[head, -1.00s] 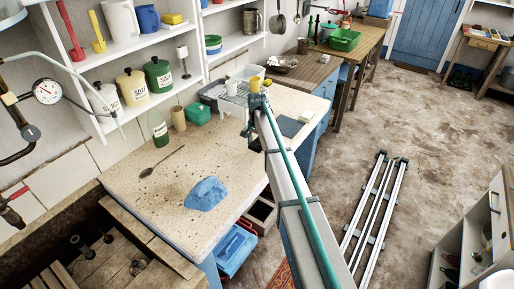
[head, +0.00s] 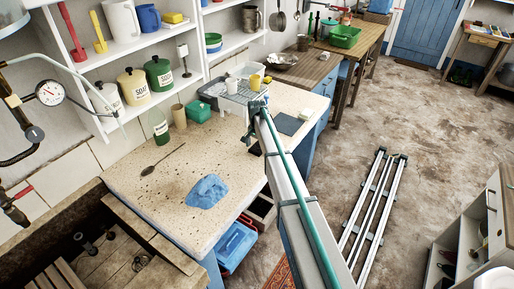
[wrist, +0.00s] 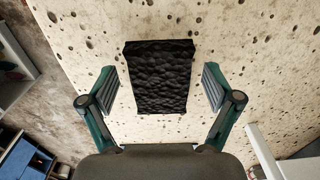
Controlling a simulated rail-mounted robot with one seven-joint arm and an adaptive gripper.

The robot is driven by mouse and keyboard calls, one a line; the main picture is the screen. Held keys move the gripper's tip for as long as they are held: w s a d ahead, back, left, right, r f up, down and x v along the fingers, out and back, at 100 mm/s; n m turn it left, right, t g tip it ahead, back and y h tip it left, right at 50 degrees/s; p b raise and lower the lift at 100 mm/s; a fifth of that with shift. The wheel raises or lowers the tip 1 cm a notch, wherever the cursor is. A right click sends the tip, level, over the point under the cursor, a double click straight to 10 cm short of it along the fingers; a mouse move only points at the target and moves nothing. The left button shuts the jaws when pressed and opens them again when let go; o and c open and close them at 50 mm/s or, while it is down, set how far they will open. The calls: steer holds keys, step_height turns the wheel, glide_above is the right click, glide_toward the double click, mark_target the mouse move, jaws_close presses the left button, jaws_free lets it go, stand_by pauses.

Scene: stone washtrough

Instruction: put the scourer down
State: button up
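The scourer (wrist: 161,76) is a black, rough-faced rectangular pad. In the wrist view it lies over the speckled stone counter (wrist: 75,25), between the two fingers of my gripper (wrist: 161,88). The fingers are spread wide, with a visible gap on each side of the scourer, so neither finger touches it. The view from above does not clearly show the height of the fingers over the counter. In the head view my gripper (head: 252,137) is low at the counter's right edge, partly hidden by my arm; I cannot make out the scourer clearly there.
A wire rack (head: 237,93) with cups stands behind my gripper, and a dark flat slab (head: 287,123) lies to its right. A blue cloth (head: 207,191) and a spoon (head: 162,160) lie on the counter's left part. The middle of the counter is clear.

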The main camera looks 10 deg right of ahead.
mark_target(257, 148)
step_height(257, 148, up, 12)
steer(key=b, duration=0.4)
steer(key=shift+r, duration=0.2)
stand_by(0.5)
